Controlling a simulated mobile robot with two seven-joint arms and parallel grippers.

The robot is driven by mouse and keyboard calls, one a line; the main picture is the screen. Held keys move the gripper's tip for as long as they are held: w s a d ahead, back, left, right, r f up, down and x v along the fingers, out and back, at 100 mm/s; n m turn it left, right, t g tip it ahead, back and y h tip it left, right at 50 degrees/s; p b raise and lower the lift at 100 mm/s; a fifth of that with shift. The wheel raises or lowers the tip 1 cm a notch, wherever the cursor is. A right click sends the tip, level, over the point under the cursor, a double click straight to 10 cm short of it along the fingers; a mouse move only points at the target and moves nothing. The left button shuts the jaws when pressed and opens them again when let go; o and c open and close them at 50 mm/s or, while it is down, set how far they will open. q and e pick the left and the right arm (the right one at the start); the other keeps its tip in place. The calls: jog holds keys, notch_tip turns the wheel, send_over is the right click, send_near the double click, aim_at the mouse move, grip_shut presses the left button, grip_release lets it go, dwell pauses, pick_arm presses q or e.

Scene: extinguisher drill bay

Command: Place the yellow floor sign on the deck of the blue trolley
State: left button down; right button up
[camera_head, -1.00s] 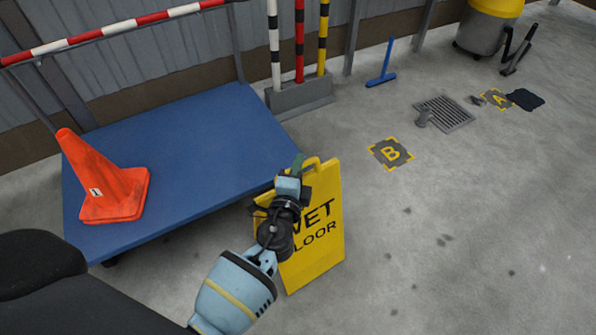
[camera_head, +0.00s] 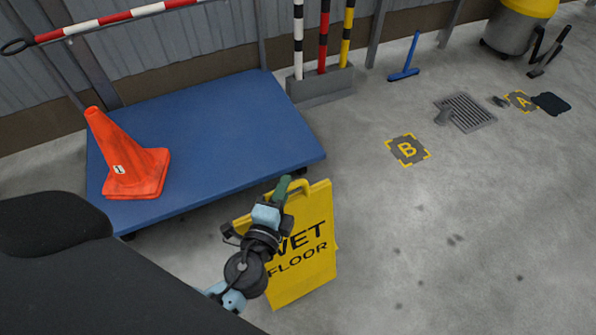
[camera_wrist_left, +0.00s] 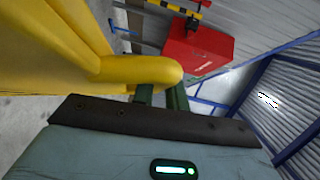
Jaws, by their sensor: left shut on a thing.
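The yellow floor sign (camera_head: 302,262), marked WET FLOOR, stands out over the grey floor in front of the blue trolley. I cannot tell if its foot touches the floor. My left gripper (camera_head: 280,188) is shut on the sign's top handle. In the left wrist view the green fingers (camera_wrist_left: 160,97) close at the yellow handle (camera_wrist_left: 140,70). The blue trolley (camera_head: 215,135) has a flat deck, with an orange cone (camera_head: 130,165) on its left part. The middle and right of the deck are bare. My right gripper is not in view.
Striped posts in a grey base (camera_head: 320,86) stand behind the trolley's right end. A red-and-white bar (camera_head: 110,20) runs along its back. Floor mark B (camera_head: 408,150), a drain grate (camera_head: 465,112) and a blue squeegee (camera_head: 404,72) lie to the right.

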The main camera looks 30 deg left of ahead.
pick_arm(q)
jog(key=shift+s+a+r, duration=0.15)
jog(key=shift+s, duration=0.65)
jog(key=shift+s+a+r, duration=0.1)
jog(key=shift+s+r, duration=0.05)
jog(key=shift+s, duration=0.65)
